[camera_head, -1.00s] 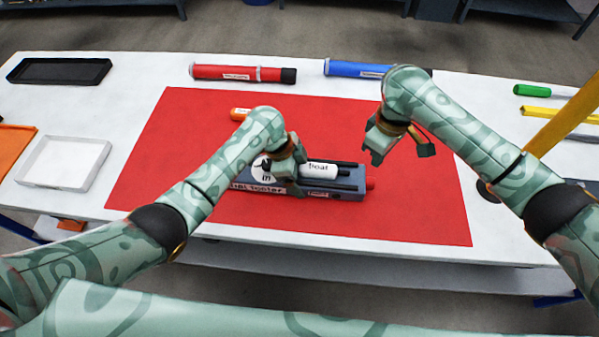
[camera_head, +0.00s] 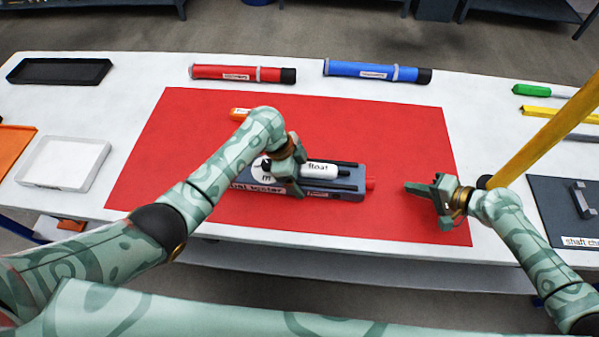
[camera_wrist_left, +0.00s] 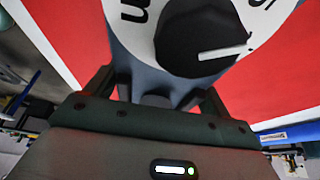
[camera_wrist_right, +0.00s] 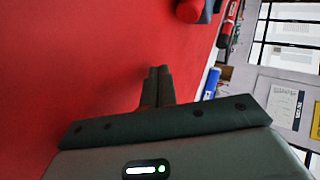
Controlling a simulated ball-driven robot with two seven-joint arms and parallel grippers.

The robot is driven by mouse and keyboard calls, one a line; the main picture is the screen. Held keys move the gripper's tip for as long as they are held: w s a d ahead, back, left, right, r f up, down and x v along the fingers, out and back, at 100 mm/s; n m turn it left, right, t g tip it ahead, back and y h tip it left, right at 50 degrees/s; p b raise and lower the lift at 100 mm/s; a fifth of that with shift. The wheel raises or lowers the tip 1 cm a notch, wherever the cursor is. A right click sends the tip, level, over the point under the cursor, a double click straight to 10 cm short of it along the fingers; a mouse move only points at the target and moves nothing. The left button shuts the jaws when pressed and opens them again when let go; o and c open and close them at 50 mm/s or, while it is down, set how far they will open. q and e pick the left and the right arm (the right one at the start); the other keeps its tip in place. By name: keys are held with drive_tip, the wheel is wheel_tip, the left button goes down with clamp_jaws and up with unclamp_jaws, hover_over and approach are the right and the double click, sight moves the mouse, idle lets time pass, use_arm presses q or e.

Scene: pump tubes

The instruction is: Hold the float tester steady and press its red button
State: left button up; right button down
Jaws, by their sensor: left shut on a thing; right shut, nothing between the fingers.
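The float tester (camera_head: 328,190) is a blue-grey box lying on the red mat (camera_head: 400,140). A white cylinder labelled "float" (camera_head: 318,170) lies along its top, and a round dial shows close in the left wrist view (camera_wrist_left: 205,35). The red button (camera_head: 370,184) is on the tester's right end. My left gripper (camera_head: 296,186) is shut on the tester near its middle and hides part of it. My right gripper (camera_head: 408,187) is shut and empty, to the right of the red button, its fingers pointing left towards it with a gap between. The button also shows at the top of the right wrist view (camera_wrist_right: 190,10).
A red tube (camera_head: 240,73) and a blue tube (camera_head: 375,71) lie behind the mat. An orange object (camera_head: 239,114) lies behind the left arm. A black tray (camera_head: 60,71) and white tray (camera_head: 65,163) stand left. A yellow post (camera_head: 550,125) rises at right.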

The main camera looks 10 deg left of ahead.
sight(385, 192)
drive_tip(key=a, duration=0.7)
drive_tip(key=shift+a, duration=0.2)
idle(1.7)
drive_tip(key=shift+a, duration=0.5)
drive_tip(key=shift+a+r, duration=0.1)
drive_tip(key=shift+a, duration=0.05)
idle(0.3)
drive_tip(key=shift+d, duration=0.75)
drive_tip(key=shift+d, duration=2.95)
